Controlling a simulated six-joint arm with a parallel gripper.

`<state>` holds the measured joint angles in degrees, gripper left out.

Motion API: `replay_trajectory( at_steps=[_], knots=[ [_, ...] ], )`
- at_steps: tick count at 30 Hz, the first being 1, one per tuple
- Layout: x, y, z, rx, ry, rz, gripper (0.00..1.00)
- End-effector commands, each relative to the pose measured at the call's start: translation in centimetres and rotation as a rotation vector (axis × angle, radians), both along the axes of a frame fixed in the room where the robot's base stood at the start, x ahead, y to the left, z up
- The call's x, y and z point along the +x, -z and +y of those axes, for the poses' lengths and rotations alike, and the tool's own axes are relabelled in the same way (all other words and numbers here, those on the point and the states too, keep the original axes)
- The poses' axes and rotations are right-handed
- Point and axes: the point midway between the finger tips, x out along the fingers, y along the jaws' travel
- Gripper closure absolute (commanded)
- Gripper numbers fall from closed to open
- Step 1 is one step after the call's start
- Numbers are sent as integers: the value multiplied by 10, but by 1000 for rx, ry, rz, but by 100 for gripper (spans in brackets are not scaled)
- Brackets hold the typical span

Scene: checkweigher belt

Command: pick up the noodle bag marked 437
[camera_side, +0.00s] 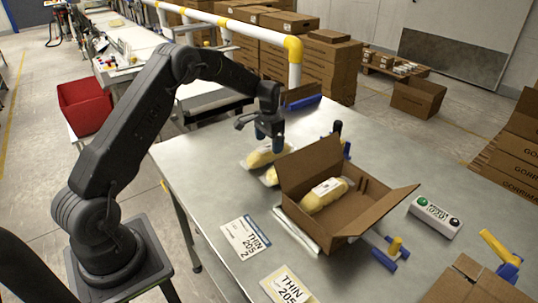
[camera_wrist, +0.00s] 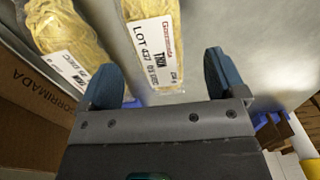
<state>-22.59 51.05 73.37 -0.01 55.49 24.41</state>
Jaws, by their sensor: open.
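The noodle bag marked 437 (camera_wrist: 141,15) is a clear pack of yellow noodles with a white label reading LOT 437. In the wrist view its labelled end points toward my gripper (camera_wrist: 160,75) and lies between the lines of the two blue fingers. In the side view it appears to be the farther bag (camera_side: 256,158), lying on the steel table below my gripper (camera_side: 269,137), which partly covers it. My gripper is open and empty, with the fingers pointing down. A second noodle bag (camera_wrist: 70,35) lies beside it, nearer the box; its label is only partly readable.
An open cardboard box (camera_side: 351,227) holding another noodle bag (camera_side: 313,204) stands close to the nearer loose bag. A button box (camera_side: 435,216) and blue clamps sit right. The table's back right is mostly clear.

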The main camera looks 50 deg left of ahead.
Motion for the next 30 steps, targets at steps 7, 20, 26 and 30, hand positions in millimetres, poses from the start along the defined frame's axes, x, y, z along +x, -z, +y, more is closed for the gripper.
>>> replay_trajectory(
  at_steps=[7, 20, 26, 30],
  knots=[
    [-2, 37, -1, -2, 0, 4, 11],
    [-1, 47, -1, -1, 0, 1, 17],
    [-1, 47, -1, -1, 0, 1, 36],
    [-1, 47, -1, -1, 0, 1, 49]
  ],
)
